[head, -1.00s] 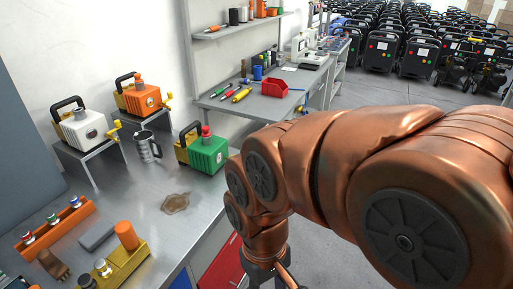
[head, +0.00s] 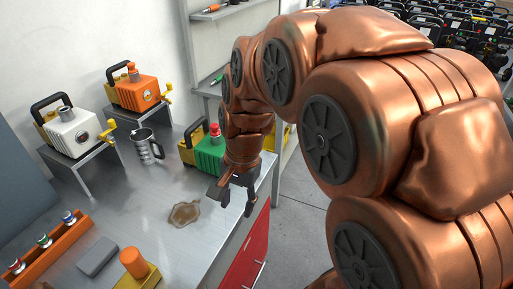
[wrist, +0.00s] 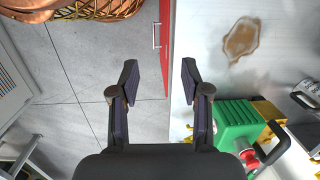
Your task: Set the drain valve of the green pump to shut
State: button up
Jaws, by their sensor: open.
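The green pump (head: 210,156) stands on the metal bench, with a red cap, a black handle and a yellow rear part. My arm covers its right side in the head view. In the wrist view the green pump (wrist: 237,122) is at lower right, beside my right finger. My gripper (head: 238,200) is open and empty, pointing down near the bench's edge. In the wrist view my gripper (wrist: 158,80) has the bench edge and floor between and below its fingers.
A white pump (head: 75,134) and an orange pump (head: 138,92) sit on raised stands at the back, with yellow levers. A metal mug (head: 147,146) stands between them and the green pump. A brown puddle (head: 184,213) lies on open bench. A red cabinet (head: 247,250) is below.

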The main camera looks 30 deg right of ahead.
jog(key=w+d+f+m+t+b, duration=0.1)
jog(key=w+d+m+t, duration=0.1)
jog(key=w+d+m, duration=0.85)
jog(key=w+d+f+m+t, duration=0.2)
jog(key=w+d+m, duration=0.8)
jog(key=d, duration=0.2)
jog(key=shift+p+x, duration=0.6)
jog(key=shift+x, duration=3.15)
jog(key=shift+s+a, duration=0.1)
grip_shut()
